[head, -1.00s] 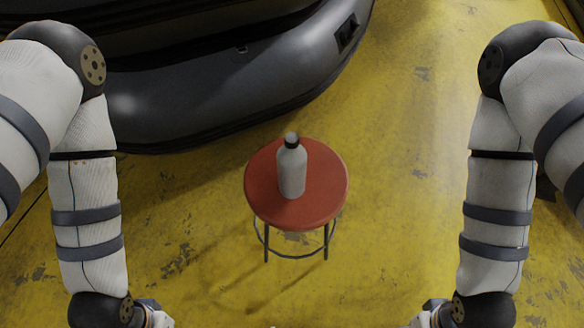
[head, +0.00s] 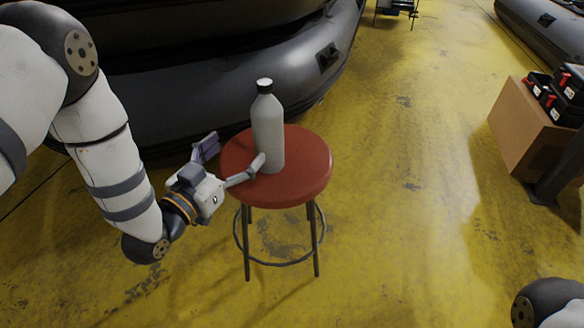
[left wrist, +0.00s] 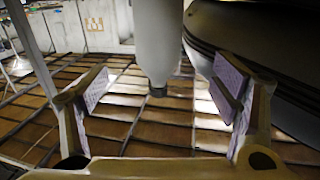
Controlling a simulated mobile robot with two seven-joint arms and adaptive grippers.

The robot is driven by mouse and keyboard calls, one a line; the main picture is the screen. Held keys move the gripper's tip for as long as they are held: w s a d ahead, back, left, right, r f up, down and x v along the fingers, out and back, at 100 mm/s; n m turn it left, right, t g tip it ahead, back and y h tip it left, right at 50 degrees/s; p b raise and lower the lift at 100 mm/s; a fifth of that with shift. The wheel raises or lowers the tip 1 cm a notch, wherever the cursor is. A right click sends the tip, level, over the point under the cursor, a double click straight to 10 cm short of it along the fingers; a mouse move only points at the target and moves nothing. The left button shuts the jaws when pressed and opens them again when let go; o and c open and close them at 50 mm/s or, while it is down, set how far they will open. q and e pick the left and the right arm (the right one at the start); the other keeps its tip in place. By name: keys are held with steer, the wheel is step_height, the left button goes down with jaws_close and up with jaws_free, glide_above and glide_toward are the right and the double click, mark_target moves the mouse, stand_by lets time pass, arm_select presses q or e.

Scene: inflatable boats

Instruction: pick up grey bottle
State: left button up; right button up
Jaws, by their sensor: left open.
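The grey bottle (head: 268,132) with a black cap stands upright on the round red stool (head: 312,172). My left gripper (head: 234,153) is open at the left edge of the stool, beside the bottle. Its nearer fingertip is close to the lower part of the bottle; I cannot tell whether they touch. In the left wrist view the bottle (left wrist: 158,40) appears cap down, between the two spread fingers (left wrist: 165,90); its base is out of frame. My right gripper is not in view.
A dark inflatable boat (head: 225,105) lies behind the stool. A cardboard box (head: 530,130) with black and red cases (head: 562,95) stands at the right. The yellow floor (head: 410,210) right of the stool is clear.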

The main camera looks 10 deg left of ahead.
mark_target(267, 121)
arm_select(q)
steer(key=b+x, duration=0.3)
steer(key=x, duration=0.9)
steer(key=shift+w+d, duration=0.15)
steer(key=shift+w, duration=0.1)
steer(key=c, duration=1.3)
